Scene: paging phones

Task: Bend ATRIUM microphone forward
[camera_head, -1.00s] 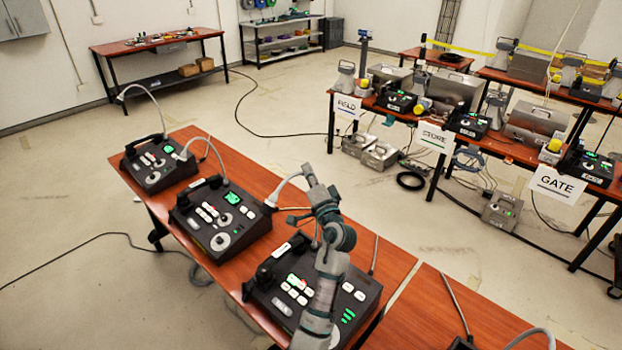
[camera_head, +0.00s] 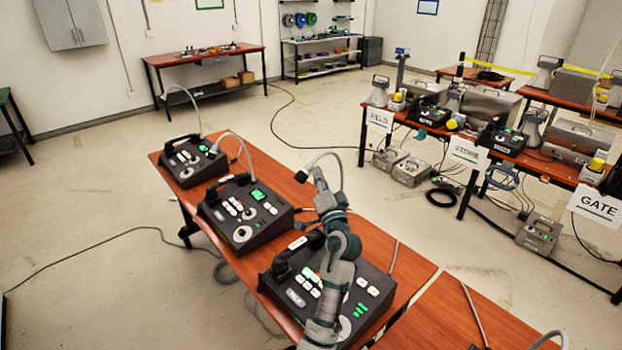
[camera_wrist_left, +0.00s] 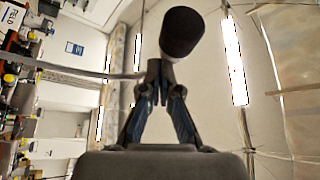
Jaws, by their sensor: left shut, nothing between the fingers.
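Three dark paging consoles stand in a row on a red-brown table; their name labels are too small to read, so I cannot tell which is ATRIUM. The nearest console (camera_head: 372,290) is partly hidden by my left arm. A grey gooseneck (camera_head: 325,155) arches over behind my left gripper, ending in a black microphone head (camera_head: 302,177). My left gripper (camera_head: 318,173) is shut and empty, close beside that head. In the left wrist view, the black microphone head (camera_wrist_left: 183,33) is just beyond the shut fingertips (camera_wrist_left: 160,70); contact is unclear. My right gripper is out of view.
The middle console (camera_head: 245,212) and far console (camera_head: 188,160) have their own goosenecks. A second table (camera_head: 450,320) adjoins at the lower right. Floor left of the table is mostly clear.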

